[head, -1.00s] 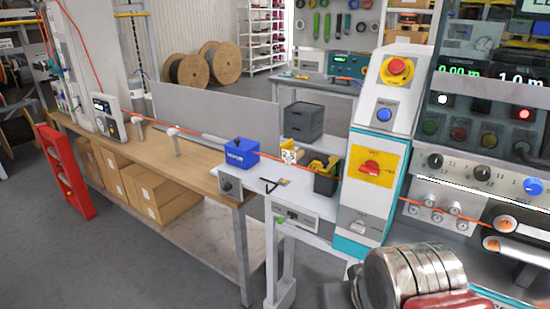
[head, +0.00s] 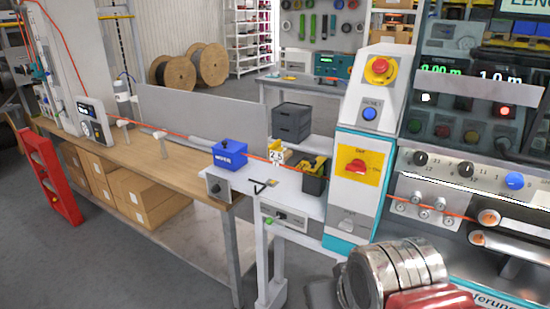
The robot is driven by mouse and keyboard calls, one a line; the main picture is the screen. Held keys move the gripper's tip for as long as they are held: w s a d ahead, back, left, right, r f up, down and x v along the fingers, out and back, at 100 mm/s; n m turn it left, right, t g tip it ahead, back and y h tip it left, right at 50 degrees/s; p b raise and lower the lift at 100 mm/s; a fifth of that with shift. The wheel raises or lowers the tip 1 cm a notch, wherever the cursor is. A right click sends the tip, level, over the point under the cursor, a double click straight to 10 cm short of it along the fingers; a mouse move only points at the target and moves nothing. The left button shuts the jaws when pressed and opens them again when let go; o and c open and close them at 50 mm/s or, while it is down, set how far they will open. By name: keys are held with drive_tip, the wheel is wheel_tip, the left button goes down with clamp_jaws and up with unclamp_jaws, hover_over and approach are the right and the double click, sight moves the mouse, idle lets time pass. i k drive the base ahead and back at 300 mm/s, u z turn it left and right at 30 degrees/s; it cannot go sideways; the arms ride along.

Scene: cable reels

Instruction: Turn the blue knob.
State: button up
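The blue knob (head: 514,181) is a small round knob with a light pointer mark. It sits on the grey front panel (head: 460,170) of the large machine at the right. Two black knobs (head: 420,158) and (head: 467,165) are in the same row to its left, with numbers printed around them. Nothing covers the blue knob, and nothing touches it. My gripper does not show in this view.
Below the knob row, several small white rollers (head: 424,214) guide an orange cable (head: 430,211). A white cabinet with a red emergency stop (head: 380,67), a blue button (head: 370,114) and a red switch (head: 356,166) stands left of the panel. A wooden bench (head: 150,165) runs to the left.

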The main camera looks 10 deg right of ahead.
sight(514, 180)
drive_tip(key=z, duration=2.3)
